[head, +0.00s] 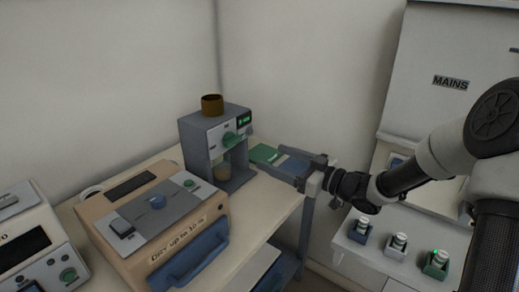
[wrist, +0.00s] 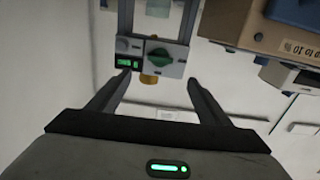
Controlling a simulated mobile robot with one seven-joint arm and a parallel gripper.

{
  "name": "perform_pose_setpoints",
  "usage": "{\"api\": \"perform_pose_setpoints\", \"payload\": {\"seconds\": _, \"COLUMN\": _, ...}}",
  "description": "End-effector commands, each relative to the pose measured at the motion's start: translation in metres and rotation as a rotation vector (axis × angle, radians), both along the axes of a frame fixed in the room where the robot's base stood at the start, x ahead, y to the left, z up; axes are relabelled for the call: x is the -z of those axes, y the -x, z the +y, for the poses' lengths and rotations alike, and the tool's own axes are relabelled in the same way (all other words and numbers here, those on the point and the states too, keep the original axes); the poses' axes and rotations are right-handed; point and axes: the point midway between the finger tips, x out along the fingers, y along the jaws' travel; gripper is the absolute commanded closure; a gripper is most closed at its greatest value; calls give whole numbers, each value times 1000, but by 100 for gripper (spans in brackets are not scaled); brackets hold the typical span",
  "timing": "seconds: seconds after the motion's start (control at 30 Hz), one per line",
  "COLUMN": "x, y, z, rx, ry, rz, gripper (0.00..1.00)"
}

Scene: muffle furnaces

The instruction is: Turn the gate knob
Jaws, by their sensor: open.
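A grey dispenser-like device (head: 194,143) with a brown hopper (head: 212,104) on top stands at the table's back corner. A green knob (head: 230,140) sits on its front panel, below a small green-lit display (head: 244,119). I cannot read a label that names it the gate knob. The knob shows in the wrist view (wrist: 158,58), where the device appears upside down. My gripper (head: 271,158) is open and empty, to the right of the device and apart from the knob. In the wrist view its fingers (wrist: 158,79) point toward the panel, with the knob between their lines.
A tan box with a grey top (head: 148,222) and blue front handle stands left on the table (head: 263,213). Several small jars (head: 399,243) stand on the right shelf.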

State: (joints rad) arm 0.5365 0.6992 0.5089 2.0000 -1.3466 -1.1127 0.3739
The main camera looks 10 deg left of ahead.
Motion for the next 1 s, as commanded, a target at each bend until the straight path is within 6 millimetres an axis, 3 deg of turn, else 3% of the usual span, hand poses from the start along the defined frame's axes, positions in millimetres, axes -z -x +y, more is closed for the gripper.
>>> {"api": "perform_pose_setpoints", "payload": {"seconds": 0.1, "x": -1, "y": 10, "z": -18, "rx": 2, "ry": 0, "rz": 1, "gripper": 28}}
{"api": "perform_pose_setpoints", "payload": {"seconds": 0.3, "x": 0, "y": 19, "z": -31, "rx": 0, "ry": 0, "rz": 0, "gripper": 28}}
{"api": "perform_pose_setpoints", "payload": {"seconds": 0.87, "x": 1, "y": 19, "z": -33, "rx": 3, "ry": 8, "rz": -1, "gripper": 28}}
{"api": "perform_pose_setpoints", "payload": {"seconds": 1.0, "x": 10, "y": 9, "z": -42, "rx": 83, "ry": 161, "rz": -16, "gripper": 28}}
